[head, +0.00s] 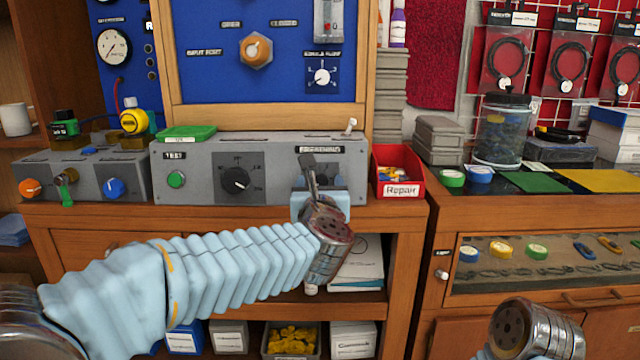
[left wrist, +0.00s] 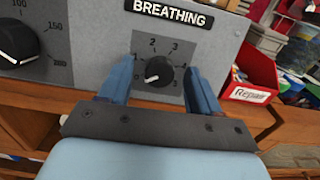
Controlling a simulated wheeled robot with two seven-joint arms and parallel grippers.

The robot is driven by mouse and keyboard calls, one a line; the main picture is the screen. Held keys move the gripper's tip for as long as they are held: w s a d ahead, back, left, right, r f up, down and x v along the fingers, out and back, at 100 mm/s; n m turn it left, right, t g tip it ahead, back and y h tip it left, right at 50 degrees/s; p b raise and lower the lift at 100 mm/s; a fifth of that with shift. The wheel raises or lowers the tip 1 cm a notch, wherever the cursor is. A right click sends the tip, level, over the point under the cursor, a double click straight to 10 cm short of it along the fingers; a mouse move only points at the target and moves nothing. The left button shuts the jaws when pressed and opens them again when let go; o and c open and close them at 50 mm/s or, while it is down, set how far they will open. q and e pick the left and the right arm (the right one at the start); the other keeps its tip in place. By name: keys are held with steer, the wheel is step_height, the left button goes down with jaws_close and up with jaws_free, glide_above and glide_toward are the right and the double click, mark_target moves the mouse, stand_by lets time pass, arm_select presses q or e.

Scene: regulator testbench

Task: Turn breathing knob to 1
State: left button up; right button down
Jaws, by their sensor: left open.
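The breathing knob (left wrist: 158,73) is a small black dial on the grey panel, under the BREATHING label (left wrist: 173,13) in the left wrist view. Numbers are printed around it, and its pale mark seems to point to the lower left. My left gripper (left wrist: 163,77) is open, with one light-blue finger on each side of the knob. I see a gap between each finger and the knob; I cannot tell how deep the fingers reach. In the head view, my left gripper (head: 320,190) hides the knob on the grey test box (head: 205,187). My right gripper is not in view.
A larger black dial (head: 235,180) and a green button (head: 176,179) are left of my gripper on the same box. A red Repair bin (head: 398,188) stands close to its right. My right arm's link (head: 512,330) shows at the lower right.

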arm_select(q)
steer(key=c, duration=1)
steer(key=shift+c, duration=0.2)
steer(key=shift+m, duration=0.4)
steer(key=shift+f+m+h+b, duration=0.1)
steer(key=shift+m+h+b, duration=0.2)
steer(key=shift+m+b, duration=0.3)
steer(key=m, duration=0.3)
steer(key=shift+h, duration=0.3)
steer(key=m, duration=0.1)
steer(key=m+p, duration=0.1)
steer(key=m, duration=0.1)
steer(key=shift+a+r+h, duration=0.1)
steer(key=shift+r+h, duration=0.1)
steer(key=shift+h, duration=0.1)
steer(key=shift+m+g+h+p, duration=0.4)
steer(key=shift+m+g+p, duration=0.15)
steer(key=shift+m, duration=1.05)
steer(key=shift+f, duration=0.1)
